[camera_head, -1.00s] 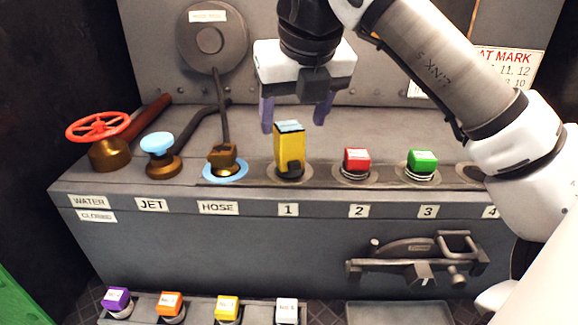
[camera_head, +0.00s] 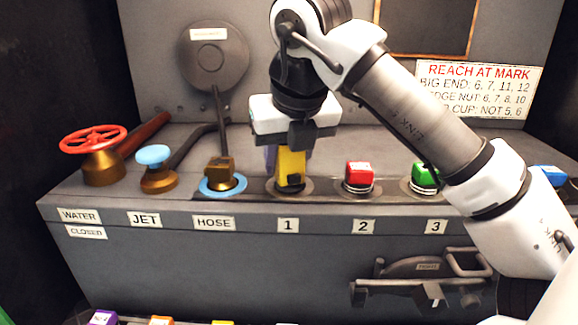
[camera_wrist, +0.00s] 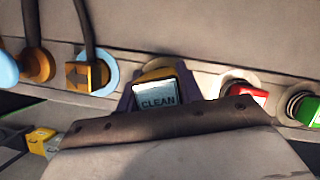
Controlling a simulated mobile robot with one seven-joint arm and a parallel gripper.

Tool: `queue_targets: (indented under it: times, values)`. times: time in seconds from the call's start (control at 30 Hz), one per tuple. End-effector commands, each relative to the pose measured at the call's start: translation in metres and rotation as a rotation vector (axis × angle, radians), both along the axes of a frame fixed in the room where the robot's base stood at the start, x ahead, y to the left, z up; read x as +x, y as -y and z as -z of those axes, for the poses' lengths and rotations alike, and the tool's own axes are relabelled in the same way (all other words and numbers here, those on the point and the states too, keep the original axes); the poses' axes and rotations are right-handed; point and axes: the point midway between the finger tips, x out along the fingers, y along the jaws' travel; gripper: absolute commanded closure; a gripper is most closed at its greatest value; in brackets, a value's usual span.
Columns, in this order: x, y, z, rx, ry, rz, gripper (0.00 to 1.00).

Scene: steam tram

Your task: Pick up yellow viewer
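The yellow viewer (camera_head: 291,168) stands upright at the spot labelled 1 on the grey bench. In the wrist view its top screen (camera_wrist: 157,96) reads CLEAN. My gripper (camera_head: 290,155) is down over it, pointing downward. One purple finger shows close along the viewer's left side in the head view. In the wrist view, purple shows on both sides of the viewer, so the fingers straddle it. Whether they press on it cannot be told. The viewer's top is hidden by my gripper in the head view.
Left of the viewer stand the hose fitting (camera_head: 220,172) in a blue ring, the blue-topped jet knob (camera_head: 153,157) and the red water wheel (camera_head: 93,139). To the right are a red block (camera_head: 360,174) and a green block (camera_head: 426,174). A lever bracket (camera_head: 425,268) is on the front face.

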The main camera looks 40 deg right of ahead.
Motion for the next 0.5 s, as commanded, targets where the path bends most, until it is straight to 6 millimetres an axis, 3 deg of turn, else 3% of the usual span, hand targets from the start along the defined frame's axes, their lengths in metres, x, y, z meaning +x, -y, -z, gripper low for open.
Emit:
queue_targets:
  times: [0.03,0.27,0.5]
  values:
    - [0.0,0.0,-0.0001,0.0,0.0,0.0,0.71]
    - [-0.0001,0.0,-0.0005,0.0,0.001,0.0,0.99]
    - [-0.0001,0.0,-0.0028,0.0,0.001,0.0,1.0]
